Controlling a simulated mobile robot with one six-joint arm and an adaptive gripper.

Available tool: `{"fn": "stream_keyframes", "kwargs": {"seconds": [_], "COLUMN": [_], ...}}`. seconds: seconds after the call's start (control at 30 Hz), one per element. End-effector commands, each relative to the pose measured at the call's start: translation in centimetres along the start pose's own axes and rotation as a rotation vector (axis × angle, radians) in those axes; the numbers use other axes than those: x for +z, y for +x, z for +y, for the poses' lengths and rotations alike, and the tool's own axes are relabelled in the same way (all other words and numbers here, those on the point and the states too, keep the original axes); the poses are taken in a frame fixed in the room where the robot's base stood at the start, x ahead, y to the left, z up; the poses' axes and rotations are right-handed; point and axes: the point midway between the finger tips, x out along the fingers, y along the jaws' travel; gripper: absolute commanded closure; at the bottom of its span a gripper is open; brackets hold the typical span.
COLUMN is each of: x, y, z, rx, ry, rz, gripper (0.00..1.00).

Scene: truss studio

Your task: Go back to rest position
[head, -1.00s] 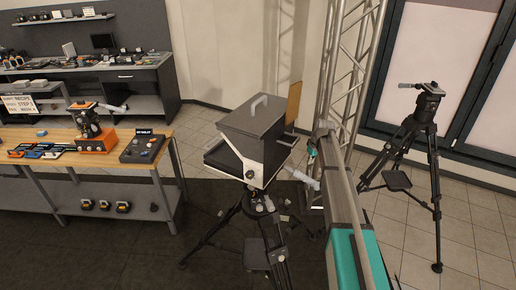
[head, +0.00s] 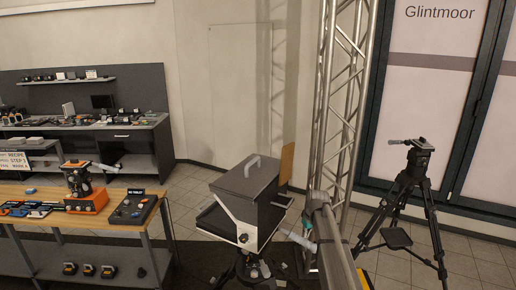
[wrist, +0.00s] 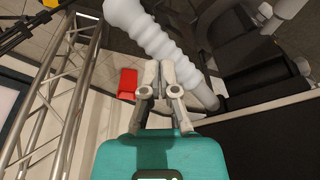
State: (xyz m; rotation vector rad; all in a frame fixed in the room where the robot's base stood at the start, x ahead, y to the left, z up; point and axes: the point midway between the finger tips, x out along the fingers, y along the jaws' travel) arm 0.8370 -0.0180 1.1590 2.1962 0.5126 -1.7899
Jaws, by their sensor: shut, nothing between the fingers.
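My gripper (wrist: 159,92) shows in the wrist view with its two grey fingers together and nothing between them. A white ribbed handle (wrist: 150,30) lies just beyond the fingertips; I cannot tell whether they touch. In the head view my arm stands at the lower middle, in front of the truss, and my fingers cannot be made out there. A grey box-shaped device with a top handle (head: 245,190) sits on a tripod to the left of my arm. A white handle (head: 297,240) sticks out from this tripod toward my arm.
A metal truss (head: 338,110) rises behind my arm. A second tripod (head: 405,200) stands at the right by the windows. A wooden workbench (head: 110,222) with tools is at the left. A red object (wrist: 127,83) lies below, left of my fingers. Floor shows between truss and right tripod.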

Motion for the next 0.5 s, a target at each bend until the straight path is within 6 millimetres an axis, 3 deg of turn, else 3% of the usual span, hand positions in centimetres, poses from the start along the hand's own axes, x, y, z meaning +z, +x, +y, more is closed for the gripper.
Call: {"fn": "stream_keyframes", "kwargs": {"seconds": [0.03,0.5], "x": [2.6,20.0], "y": [1.1,5.7], "z": [-1.4,-10.3], "rx": [0.0,0.031], "ry": [0.022,0.291], "rz": [-0.011,-0.138], "gripper": [1.0,1.0]}}
